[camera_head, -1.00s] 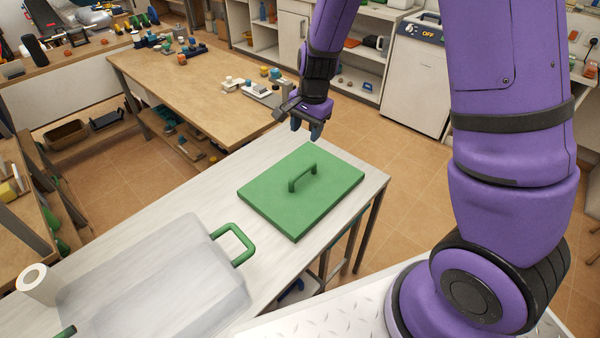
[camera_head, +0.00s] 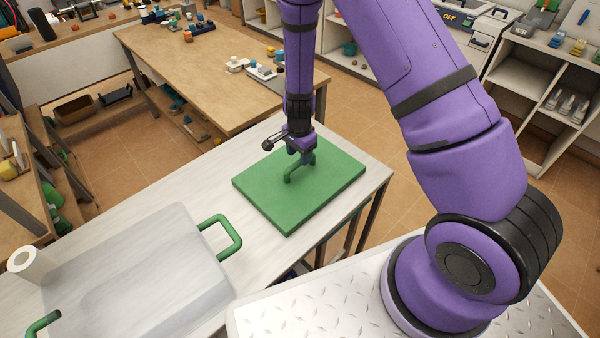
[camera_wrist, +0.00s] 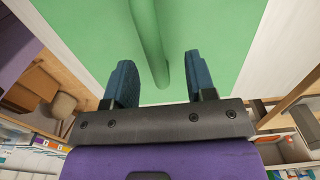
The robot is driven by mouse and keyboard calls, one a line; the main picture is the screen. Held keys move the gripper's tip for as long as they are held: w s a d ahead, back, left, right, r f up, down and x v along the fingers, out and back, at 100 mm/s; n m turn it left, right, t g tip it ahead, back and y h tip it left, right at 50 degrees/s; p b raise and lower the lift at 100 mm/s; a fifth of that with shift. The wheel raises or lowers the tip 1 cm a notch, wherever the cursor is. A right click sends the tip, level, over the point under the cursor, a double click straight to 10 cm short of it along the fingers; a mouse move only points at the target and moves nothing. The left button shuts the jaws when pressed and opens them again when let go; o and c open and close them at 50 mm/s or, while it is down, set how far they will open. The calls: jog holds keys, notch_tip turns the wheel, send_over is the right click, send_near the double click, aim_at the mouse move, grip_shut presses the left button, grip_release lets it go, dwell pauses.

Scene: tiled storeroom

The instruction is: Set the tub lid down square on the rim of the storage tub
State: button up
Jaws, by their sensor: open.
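The green tub lid (camera_head: 325,190) lies flat on the pale workbench, handle up. It also fills much of the wrist view (camera_wrist: 215,50). Its arched handle (camera_wrist: 147,35) runs between my fingers there. My gripper (camera_head: 300,158) is over the lid, pointing down at the handle. In the wrist view my gripper (camera_wrist: 158,88) is open, with one blue finger on each side of the handle. The clear storage tub (camera_head: 140,270) with green side handles stands on the same bench, left of the lid. My arm hides part of the lid's far edge.
A white paper roll (camera_head: 27,264) stands beside the tub at the left. A wooden table (camera_head: 200,75) with small objects is behind the bench. A bare strip of bench (camera_head: 150,190) lies behind the tub.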

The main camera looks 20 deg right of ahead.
aim_at(300, 169)
jog(key=shift+s+f, duration=0.15)
jog(key=shift+f, duration=1.2)
jog(key=shift+s+f, duration=0.15)
jog(key=shift+f, duration=1.2)
grip_shut()
jog(key=shift+r, duration=0.15)
